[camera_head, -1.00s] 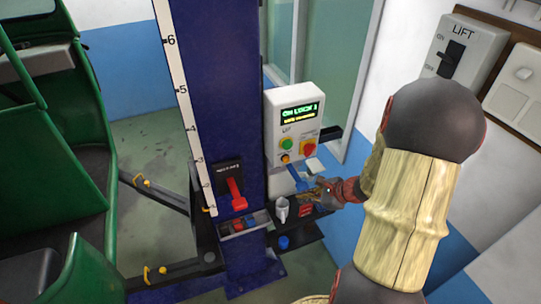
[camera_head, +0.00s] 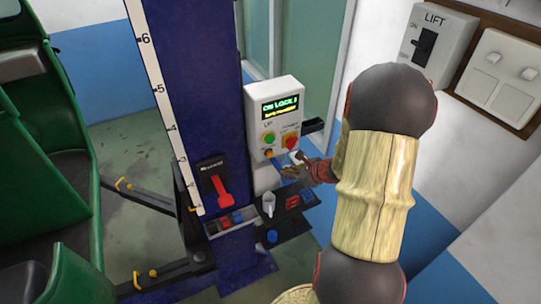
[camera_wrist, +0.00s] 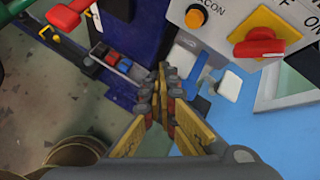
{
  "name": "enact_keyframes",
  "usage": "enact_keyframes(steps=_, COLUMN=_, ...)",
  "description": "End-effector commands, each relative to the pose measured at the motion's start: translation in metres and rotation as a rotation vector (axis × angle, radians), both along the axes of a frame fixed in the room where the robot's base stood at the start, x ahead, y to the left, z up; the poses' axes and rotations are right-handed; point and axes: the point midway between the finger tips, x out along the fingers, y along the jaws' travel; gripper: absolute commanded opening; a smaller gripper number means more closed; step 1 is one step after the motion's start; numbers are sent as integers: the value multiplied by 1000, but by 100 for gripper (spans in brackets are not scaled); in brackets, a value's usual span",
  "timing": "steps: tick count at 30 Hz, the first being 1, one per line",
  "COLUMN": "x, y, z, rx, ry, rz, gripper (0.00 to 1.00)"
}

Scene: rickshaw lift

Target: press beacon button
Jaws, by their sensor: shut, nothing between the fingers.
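The beacon button is a small orange round button (camera_wrist: 195,17) at the top of the wrist view, with a partly cut-off label reading "ACON" beside it. It is tiny in the head view (camera_head: 268,153), low on the white control box (camera_head: 285,88), below a green button (camera_head: 268,138) and left of a red knob (camera_head: 291,142). My gripper (camera_head: 289,171) is just below the box's lower edge, apart from the button. In the wrist view my gripper (camera_wrist: 165,78) has its fingers together, empty, pointing up the picture, with the tips below the button.
A blue lift post (camera_head: 195,100) with a red lever (camera_head: 220,190) stands left of the box. A small tool tray (camera_head: 229,222) and a shelf with a grey cup (camera_head: 268,203) lie below. A grey LIFT switch box (camera_head: 433,45) is on the right wall.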

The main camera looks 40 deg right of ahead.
Motion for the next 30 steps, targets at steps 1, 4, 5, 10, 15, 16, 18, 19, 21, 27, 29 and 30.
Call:
enact_keyframes(steps=1, x=7, y=0, z=0, rx=1, ry=0, rz=4, gripper=0)
enact_keyframes(steps=4, x=20, y=-4, z=1, rx=0, ry=1, rz=3, gripper=0)
enact_keyframes(steps=5, x=24, y=-5, z=1, rx=-1, ry=1, rz=3, gripper=0)
enact_keyframes(steps=10, x=45, y=-9, z=0, rx=0, ry=1, rz=4, gripper=0)
enact_keyframes(steps=15, x=60, y=-14, z=-1, rx=-2, ry=0, rz=3, gripper=0)
enact_keyframes(steps=16, x=62, y=-14, z=0, rx=-1, ry=0, rz=2, gripper=0)
enact_keyframes(steps=18, x=66, y=-15, z=0, rx=-1, ry=0, rz=2, gripper=0)
enact_keyframes(steps=19, x=67, y=-15, z=0, rx=-1, ry=0, rz=2, gripper=0)
enact_keyframes(steps=21, x=69, y=-16, z=-1, rx=0, ry=0, rz=1, gripper=0)
enact_keyframes(steps=27, x=69, y=-16, z=0, rx=0, ry=0, rz=1, gripper=0)
enact_keyframes(steps=29, x=69, y=-16, z=0, rx=0, ry=0, rz=1, gripper=0)
enact_keyframes(steps=30, x=69, y=-16, z=0, rx=0, ry=0, rz=1, gripper=0)
